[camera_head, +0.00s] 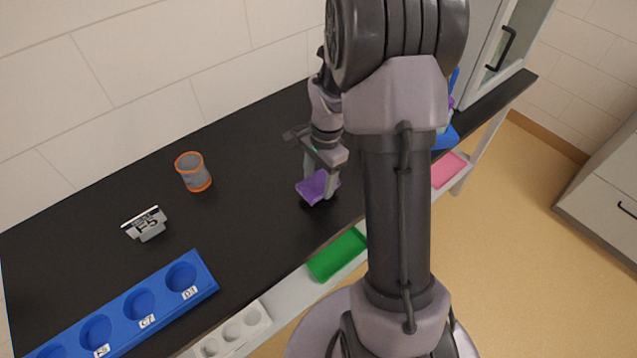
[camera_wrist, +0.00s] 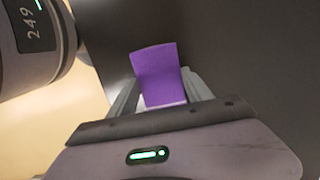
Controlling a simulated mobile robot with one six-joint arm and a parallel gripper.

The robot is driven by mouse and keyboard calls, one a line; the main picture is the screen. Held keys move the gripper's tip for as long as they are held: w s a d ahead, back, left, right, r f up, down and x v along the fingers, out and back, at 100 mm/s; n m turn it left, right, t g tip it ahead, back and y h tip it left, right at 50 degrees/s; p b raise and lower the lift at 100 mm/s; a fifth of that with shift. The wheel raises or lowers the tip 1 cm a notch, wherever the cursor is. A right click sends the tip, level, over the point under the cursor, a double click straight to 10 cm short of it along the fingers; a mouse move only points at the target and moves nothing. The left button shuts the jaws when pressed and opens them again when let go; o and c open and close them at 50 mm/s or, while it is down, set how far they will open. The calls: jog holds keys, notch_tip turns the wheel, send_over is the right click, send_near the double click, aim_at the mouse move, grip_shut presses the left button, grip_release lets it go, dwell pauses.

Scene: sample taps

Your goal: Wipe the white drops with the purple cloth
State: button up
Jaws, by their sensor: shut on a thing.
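The purple cloth (camera_head: 314,188) is held by my gripper (camera_head: 320,183) over the black counter, right of its middle in the head view. In the wrist view the purple cloth (camera_wrist: 159,75) stands up between the two fingers of my gripper (camera_wrist: 160,95), which are shut on it. The cloth appears just above the counter, with a dark shadow below it. I cannot tell if it touches the surface. No white drops can be made out in either view; my arm hides part of the counter.
A green tray (camera_head: 338,256), a white holder (camera_head: 240,330) and a pink tray (camera_head: 449,170) line the front edge.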

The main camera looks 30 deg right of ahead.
jog(key=shift+s+a+r+p, duration=0.2)
jog(key=shift+r+p, duration=0.1)
jog(key=shift+r, duration=0.35)
jog(key=shift+w+d+r+p, duration=0.1)
jog(key=shift+w+r+p, duration=0.05)
jog(key=shift+r+p, duration=1.7)
jog(key=shift+r, duration=0.35)
